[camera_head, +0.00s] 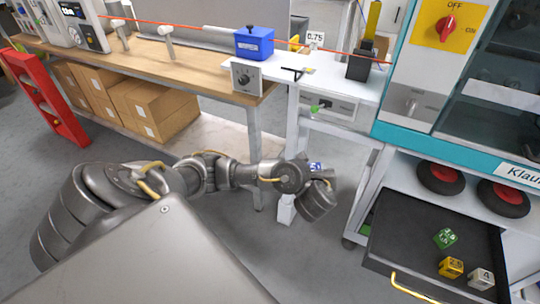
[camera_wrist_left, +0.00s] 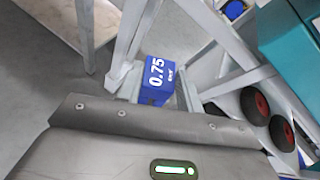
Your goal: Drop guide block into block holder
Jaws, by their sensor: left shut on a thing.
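My left gripper (camera_head: 312,168) hangs in the gap in front of the white stand, below its top. It is shut on a blue guide block (camera_wrist_left: 157,80) marked 0.75 in white, which shows between the fingers in the left wrist view. In the head view only a small blue part of the block (camera_head: 316,166) shows past my wrist. On the white stand's top (camera_head: 325,82) lies a small black bracket (camera_head: 296,72), near a 0.75 sign (camera_head: 316,38). I cannot tell for sure which part is the block holder. My right gripper is not in view.
An orange cable (camera_head: 190,24) runs above. The machine cabinet (camera_head: 405,120) rises at right.

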